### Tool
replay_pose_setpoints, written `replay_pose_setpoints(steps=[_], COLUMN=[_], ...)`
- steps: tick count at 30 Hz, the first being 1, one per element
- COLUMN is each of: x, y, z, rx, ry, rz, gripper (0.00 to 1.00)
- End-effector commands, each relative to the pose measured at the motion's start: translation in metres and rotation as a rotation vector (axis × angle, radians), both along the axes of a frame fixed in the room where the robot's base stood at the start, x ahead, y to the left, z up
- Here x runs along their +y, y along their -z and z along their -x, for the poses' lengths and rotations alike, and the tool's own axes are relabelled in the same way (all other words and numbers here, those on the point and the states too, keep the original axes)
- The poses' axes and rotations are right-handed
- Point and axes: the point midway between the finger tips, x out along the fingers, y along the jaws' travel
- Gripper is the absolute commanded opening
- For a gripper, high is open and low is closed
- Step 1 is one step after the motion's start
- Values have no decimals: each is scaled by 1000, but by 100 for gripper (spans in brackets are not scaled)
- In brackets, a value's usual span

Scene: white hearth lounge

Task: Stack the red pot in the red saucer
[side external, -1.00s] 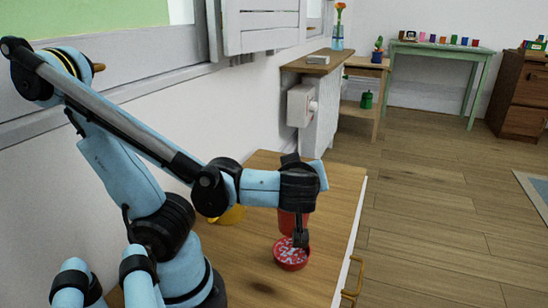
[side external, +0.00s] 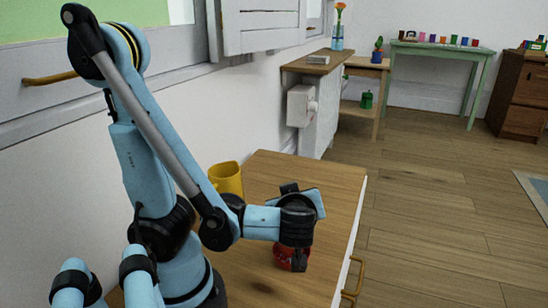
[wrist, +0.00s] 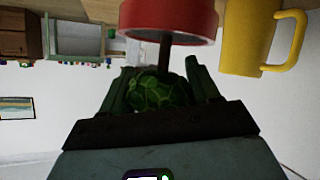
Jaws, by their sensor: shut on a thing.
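The red pot (wrist: 150,14) shows at the top of the wrist view, with its rim toward me. In the side view red shows low beneath my gripper (side external: 298,256), where the red saucer (side external: 284,266) stands on the wooden cabinet top. A green patterned rounded thing (wrist: 160,92) shows below the pot in the wrist view.
A yellow mug (side external: 227,180) stands behind on the same wooden top (side external: 325,185); it also shows in the wrist view (wrist: 250,38). The top's right edge (side external: 355,225) is near, with a brass handle (side external: 352,280) below. The right part of the top is clear.

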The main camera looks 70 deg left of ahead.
Motion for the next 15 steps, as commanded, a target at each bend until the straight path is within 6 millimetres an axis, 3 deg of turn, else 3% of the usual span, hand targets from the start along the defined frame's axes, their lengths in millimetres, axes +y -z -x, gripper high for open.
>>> replay_pose_setpoints(steps=[15], x=[0], y=[20], z=[0], rx=[-1], ry=[0], rz=[-2], gripper=[0])
